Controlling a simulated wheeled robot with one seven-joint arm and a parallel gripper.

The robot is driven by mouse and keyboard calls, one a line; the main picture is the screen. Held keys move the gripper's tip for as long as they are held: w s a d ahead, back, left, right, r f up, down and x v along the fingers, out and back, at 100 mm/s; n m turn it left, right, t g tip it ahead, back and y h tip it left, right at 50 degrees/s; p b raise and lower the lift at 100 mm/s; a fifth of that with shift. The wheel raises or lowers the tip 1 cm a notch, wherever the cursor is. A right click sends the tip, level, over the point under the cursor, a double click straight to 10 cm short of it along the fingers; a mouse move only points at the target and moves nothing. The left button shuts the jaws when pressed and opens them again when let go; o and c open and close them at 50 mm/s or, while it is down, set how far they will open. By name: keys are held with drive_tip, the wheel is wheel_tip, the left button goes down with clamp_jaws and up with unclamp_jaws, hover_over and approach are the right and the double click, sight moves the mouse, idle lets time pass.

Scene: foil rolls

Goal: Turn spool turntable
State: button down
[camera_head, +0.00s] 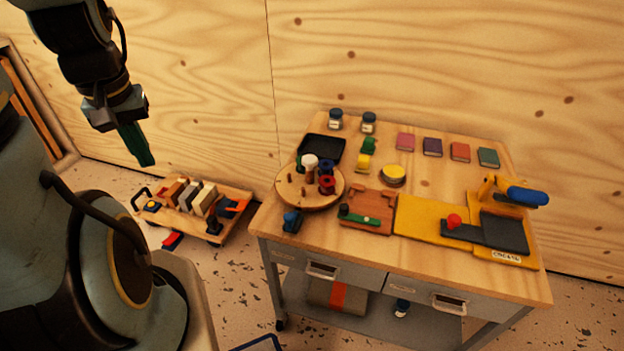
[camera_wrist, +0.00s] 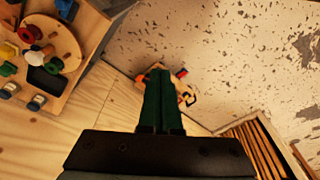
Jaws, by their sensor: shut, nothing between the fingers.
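The spool turntable (camera_head: 308,204) is a round wooden disc at the left end of the workbench. It carries wooden pegs and several foil spools, including a white one (camera_head: 310,163), a red one (camera_head: 327,185) and a blue one. In the wrist view the turntable (camera_wrist: 70,45) shows at the upper left. My gripper (camera_head: 146,160) has green fingers. It is shut and empty, pointing down in the air left of the workbench and well apart from the turntable. In the wrist view my gripper (camera_wrist: 160,75) shows its fingers together over the floor.
The workbench (camera_head: 420,270) has drawers and a lower shelf. A low wooden cart (camera_head: 228,222) with boxes stands on the floor left of the bench. Air above the bench is clear.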

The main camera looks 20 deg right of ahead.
sight(310, 159)
drive_tip(key=c, duration=1.5)
unclamp_jaws()
